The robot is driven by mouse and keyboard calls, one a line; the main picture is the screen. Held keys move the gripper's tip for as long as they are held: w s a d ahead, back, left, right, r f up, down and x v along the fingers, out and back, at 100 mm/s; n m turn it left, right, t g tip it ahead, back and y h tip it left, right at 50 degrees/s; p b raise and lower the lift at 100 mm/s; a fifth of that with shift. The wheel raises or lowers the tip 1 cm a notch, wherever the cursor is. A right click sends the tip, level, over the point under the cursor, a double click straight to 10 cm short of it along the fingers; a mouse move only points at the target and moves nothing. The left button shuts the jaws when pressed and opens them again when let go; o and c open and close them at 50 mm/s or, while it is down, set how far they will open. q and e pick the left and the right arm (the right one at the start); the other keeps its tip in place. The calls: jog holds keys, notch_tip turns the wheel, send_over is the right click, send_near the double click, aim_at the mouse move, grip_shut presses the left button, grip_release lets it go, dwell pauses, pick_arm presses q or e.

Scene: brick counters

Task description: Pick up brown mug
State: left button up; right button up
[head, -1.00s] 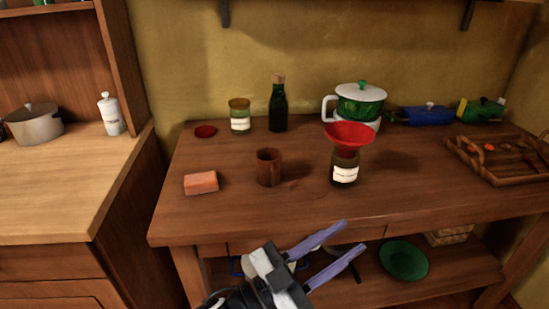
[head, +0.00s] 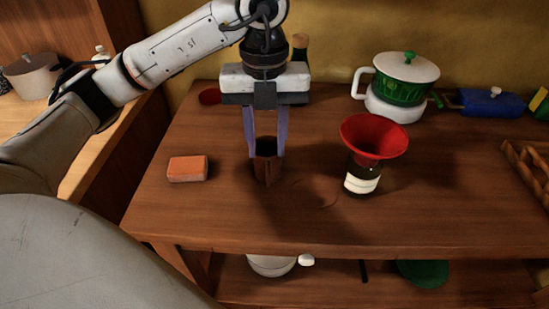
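The brown mug (head: 267,170) stands upright on the wooden table in the middle of the head view. My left gripper (head: 266,152) points down from above it. Its two purple fingers are spread apart, one on each side of the mug's upper part. I cannot tell whether the fingers touch the mug. My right gripper is not in view.
An orange block (head: 187,168) lies left of the mug. A jar with a red funnel (head: 374,135) stands to its right. A green and white pot (head: 404,80) stands at the back. The table front (head: 290,225) is clear.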

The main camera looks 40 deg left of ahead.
aim_at(266, 166)
pick_arm(q)
notch_tip(266, 166, down, 4)
jog(key=shift+s+r, duration=0.15)
jog(key=shift+f, duration=2.8)
jog(key=shift+w, duration=0.2)
grip_shut()
